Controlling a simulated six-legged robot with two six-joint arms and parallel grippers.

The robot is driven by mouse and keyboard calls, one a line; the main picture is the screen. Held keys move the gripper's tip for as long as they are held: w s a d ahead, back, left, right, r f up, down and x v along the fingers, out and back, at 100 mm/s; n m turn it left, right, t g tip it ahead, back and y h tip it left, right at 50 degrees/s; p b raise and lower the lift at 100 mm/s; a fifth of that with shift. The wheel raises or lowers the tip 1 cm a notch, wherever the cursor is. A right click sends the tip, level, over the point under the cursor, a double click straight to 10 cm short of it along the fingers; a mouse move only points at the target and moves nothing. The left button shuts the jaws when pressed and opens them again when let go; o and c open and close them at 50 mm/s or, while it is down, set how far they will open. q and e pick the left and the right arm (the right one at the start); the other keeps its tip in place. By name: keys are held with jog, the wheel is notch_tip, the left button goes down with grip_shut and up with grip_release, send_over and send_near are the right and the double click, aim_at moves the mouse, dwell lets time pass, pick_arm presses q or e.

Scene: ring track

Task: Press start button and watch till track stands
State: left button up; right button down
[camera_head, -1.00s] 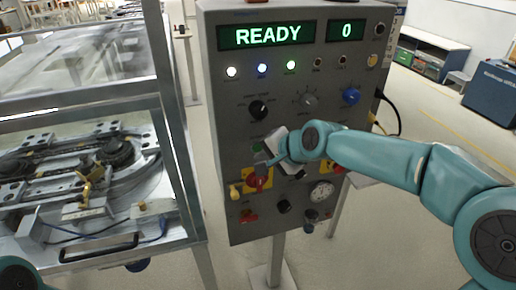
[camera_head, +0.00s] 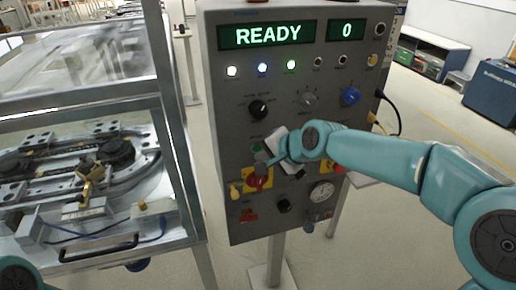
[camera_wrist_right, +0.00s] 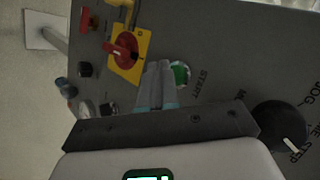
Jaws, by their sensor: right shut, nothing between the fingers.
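The grey control panel (camera_head: 225,110) stands in the middle of the head view, with its display (camera_head: 267,34) reading READY and a second display (camera_head: 346,31) reading 0. The green start button (camera_wrist_right: 180,75) shows in the right wrist view beside the word START; it also shows small in the head view (camera_head: 257,147). My right gripper (camera_head: 262,163) is shut and empty in front of the panel. In the wrist view its fingertips (camera_wrist_right: 159,68) overlap the button's edge; I cannot tell whether they touch. The ring track (camera_head: 140,170) lies in a metal-framed enclosure at left.
A red rotary switch on a yellow plate (camera_wrist_right: 124,47) is close beside my fingertips. Several knobs, including a black one (camera_head: 258,109) and a blue one (camera_head: 350,96), sit above. Black and yellow cables hang at the panel's right side. Floor is open at right.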

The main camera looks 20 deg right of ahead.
dwell(0.7)
jog(key=shift+w, duration=0.4)
